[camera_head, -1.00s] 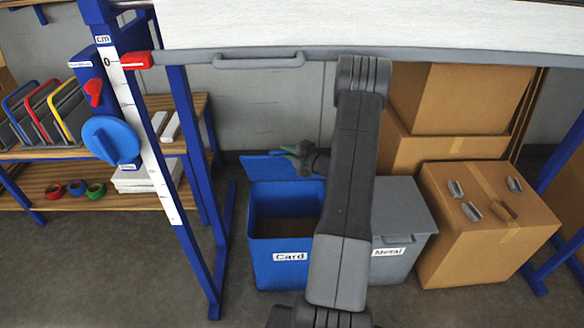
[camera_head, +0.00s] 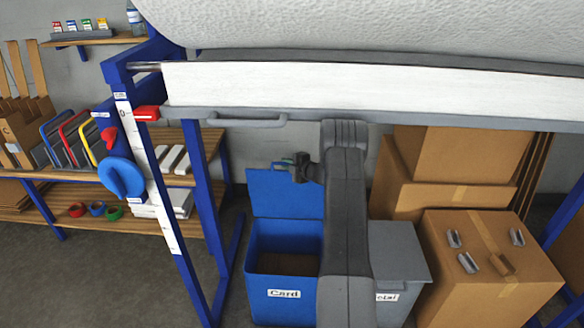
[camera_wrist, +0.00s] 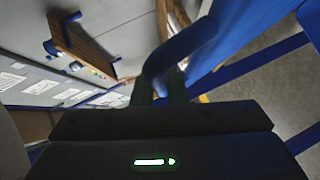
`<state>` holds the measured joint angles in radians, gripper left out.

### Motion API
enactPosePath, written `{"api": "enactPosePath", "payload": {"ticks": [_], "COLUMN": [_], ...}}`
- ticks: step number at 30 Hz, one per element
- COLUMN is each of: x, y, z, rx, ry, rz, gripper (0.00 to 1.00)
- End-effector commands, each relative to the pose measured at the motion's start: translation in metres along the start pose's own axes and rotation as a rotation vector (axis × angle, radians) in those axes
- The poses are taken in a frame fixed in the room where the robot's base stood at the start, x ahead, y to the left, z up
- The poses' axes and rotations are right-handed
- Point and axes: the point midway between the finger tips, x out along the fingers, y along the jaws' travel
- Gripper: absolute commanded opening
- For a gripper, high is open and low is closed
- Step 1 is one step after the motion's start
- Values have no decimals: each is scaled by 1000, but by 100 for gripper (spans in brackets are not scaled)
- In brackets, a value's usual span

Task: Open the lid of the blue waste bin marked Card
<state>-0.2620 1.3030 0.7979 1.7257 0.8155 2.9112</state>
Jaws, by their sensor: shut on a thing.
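The blue waste bin (camera_head: 270,270) with the Card label (camera_head: 284,293) stands on the floor below the frame. Its blue lid (camera_head: 272,195) stands raised, close to upright, at the back of the bin. The bin's opening faces up and its inside shows. My gripper (camera_head: 290,162) is at the top edge of the lid. In the wrist view my gripper (camera_wrist: 172,88) is shut on the lid's blue handle (camera_wrist: 162,62), with the blue lid (camera_wrist: 235,30) beyond it. My arm covers the bin's right side.
A grey bin (camera_head: 395,260), its label partly hidden, stands right of the blue one. Cardboard boxes (camera_head: 480,270) are stacked further right. A blue frame with a grey rail (camera_head: 420,118) and white sheet (camera_head: 350,90) spans above. A wooden shelf (camera_head: 90,220) stands left.

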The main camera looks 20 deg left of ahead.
Motion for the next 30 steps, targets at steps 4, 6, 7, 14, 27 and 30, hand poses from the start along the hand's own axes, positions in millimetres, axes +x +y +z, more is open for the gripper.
{"api": "enactPosePath", "payload": {"ticks": [4, 6, 7, 14, 27, 30], "x": [4, 5, 5, 4, 4, -1], "y": [2, 1, 1, 1, 1, 2], "z": [1, 1, 1, 1, 1, 2], "rx": [5, 6, 6, 6, 6, 7], "ry": [-1, -2, -2, -2, -1, -2], "rz": [-6, -7, -7, -7, -7, -6], "gripper": [0, 0, 0, 0, 34, 34]}}
